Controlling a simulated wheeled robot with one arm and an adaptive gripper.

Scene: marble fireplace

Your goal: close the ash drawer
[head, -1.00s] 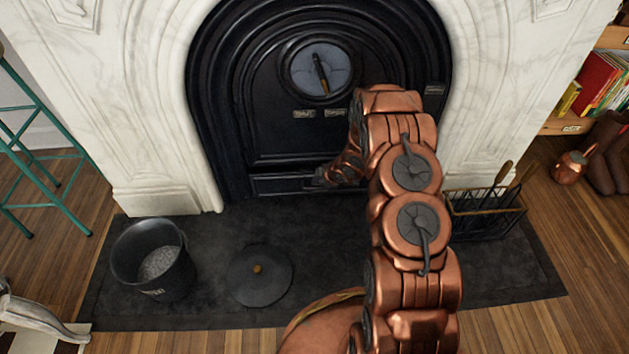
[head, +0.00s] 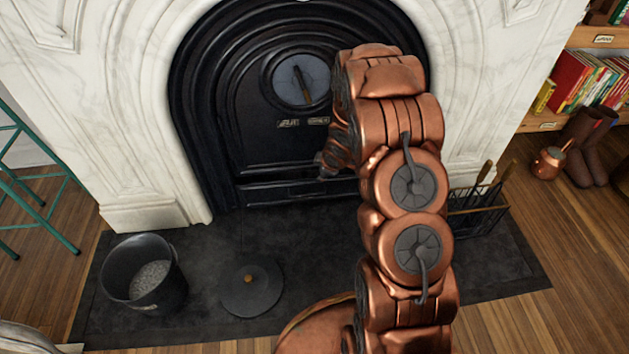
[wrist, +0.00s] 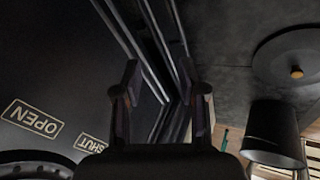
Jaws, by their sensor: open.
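The ash drawer (head: 275,193) is the low black panel at the foot of the fireplace, under the black door (head: 270,150). In the head view its front looks about flush with the surround, but I cannot tell whether a small gap is left. My arm hides its right end. My gripper (head: 322,167) is in front of the drawer's right part, a little above it in the picture. In the wrist view my gripper (wrist: 157,85) is open with nothing between its fingers. Beyond the fingers run the long straight edges around the drawer (wrist: 150,40), which look apart from the fingertips.
A black ash bucket (head: 145,275) and a round lid (head: 250,288) with a brass knob lie on the dark hearth (head: 215,245). A tool rack (head: 478,210) stands at the right. A teal stool (head: 40,180) is at the left. The hearth before the drawer is clear.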

